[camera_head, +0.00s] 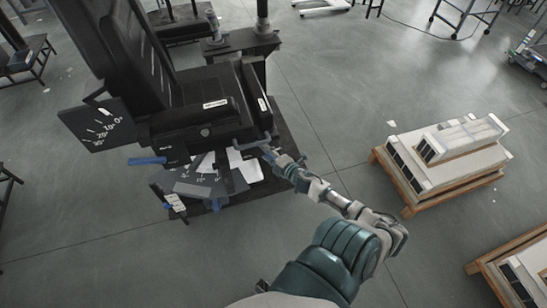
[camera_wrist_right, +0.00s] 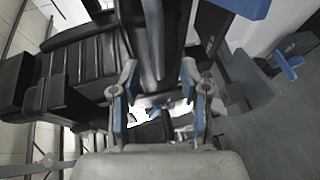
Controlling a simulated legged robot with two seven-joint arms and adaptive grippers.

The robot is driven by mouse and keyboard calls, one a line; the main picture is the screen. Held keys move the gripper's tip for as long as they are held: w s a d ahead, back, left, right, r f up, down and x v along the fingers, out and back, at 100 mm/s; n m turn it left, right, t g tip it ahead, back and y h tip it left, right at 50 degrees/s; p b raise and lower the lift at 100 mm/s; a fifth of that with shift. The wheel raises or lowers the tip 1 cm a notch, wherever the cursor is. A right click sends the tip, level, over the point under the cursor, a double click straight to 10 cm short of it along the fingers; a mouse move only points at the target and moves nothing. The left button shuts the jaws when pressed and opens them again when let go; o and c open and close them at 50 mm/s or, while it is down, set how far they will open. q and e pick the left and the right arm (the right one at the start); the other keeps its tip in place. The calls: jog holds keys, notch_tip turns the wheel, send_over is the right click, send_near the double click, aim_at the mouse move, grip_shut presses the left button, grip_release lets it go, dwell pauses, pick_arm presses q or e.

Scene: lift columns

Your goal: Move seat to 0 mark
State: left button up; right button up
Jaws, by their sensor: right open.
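The black seat (camera_head: 205,115) with its tall backrest (camera_head: 110,45) stands at the upper left of the head view. A dark plate with white angle marks (camera_head: 100,124) is at its left side. A second marked plate (camera_head: 195,182) lies low in front, with white sheets (camera_head: 248,168) beside it. A blue handle (camera_head: 147,161) sticks out at the front left. My right gripper (camera_head: 254,144) is open at the seat's front lower edge. In the right wrist view, a dark bar (camera_wrist_right: 154,40) runs between the open fingers; contact is unclear. My left gripper is not in view.
White stepped blocks on a wooden pallet (camera_head: 408,183) stand at the right, with another pallet (camera_head: 480,268) at the lower right. Dark benches are at the left edge. The grey floor between the seat and the pallets is clear.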

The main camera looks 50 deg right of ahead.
jog(key=shift+v, duration=2)
